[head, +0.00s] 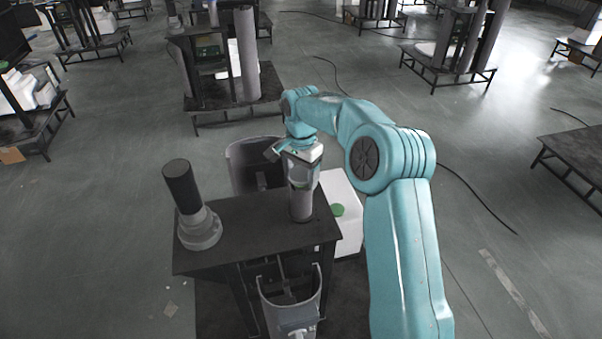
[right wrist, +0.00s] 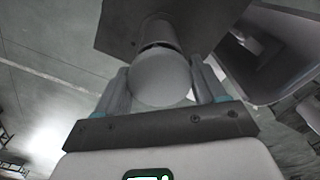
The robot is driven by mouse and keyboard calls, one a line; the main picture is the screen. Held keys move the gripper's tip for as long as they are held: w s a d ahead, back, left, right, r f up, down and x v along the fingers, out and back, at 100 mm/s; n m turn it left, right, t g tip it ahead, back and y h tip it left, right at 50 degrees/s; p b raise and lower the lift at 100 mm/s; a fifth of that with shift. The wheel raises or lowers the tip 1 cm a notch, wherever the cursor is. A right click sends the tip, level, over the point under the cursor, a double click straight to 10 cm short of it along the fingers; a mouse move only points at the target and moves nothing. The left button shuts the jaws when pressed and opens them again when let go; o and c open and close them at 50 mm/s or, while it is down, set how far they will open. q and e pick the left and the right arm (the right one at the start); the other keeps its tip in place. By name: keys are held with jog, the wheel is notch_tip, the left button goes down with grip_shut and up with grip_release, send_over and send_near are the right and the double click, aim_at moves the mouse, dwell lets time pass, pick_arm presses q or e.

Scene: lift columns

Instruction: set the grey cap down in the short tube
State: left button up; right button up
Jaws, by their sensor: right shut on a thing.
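The short tube (head: 301,206) is a grey upright cylinder on the tabletop, directly under the gripper. In the right wrist view the tube (right wrist: 160,32) lies just beyond the cap, with a thin dark gap between them on one side. Whether the cap touches the tube's rim cannot be told. My left gripper is not in view.
The dark tabletop (head: 250,222) also bears a black cylinder (head: 182,186) on a grey flanged base (head: 199,229) at left. A grey curved shell (head: 246,158) stands behind, another (head: 312,295) in front. A white box (head: 345,235) with a green disc stands at right.

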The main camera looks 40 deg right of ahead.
jog(key=shift+f, duration=0.6)
dwell(0.8)
dwell(0.4)
jog(key=o, duration=1.1)
jog(key=shift+r, duration=0.1)
notch_tip(320, 180, up, 5)
jog(key=p, duration=0.3)
jog(key=shift+p, duration=0.4)
jog(key=shift+r+p, duration=0.35)
jog(key=shift+r, duration=0.6)
jog(key=shift+s, duration=0.1)
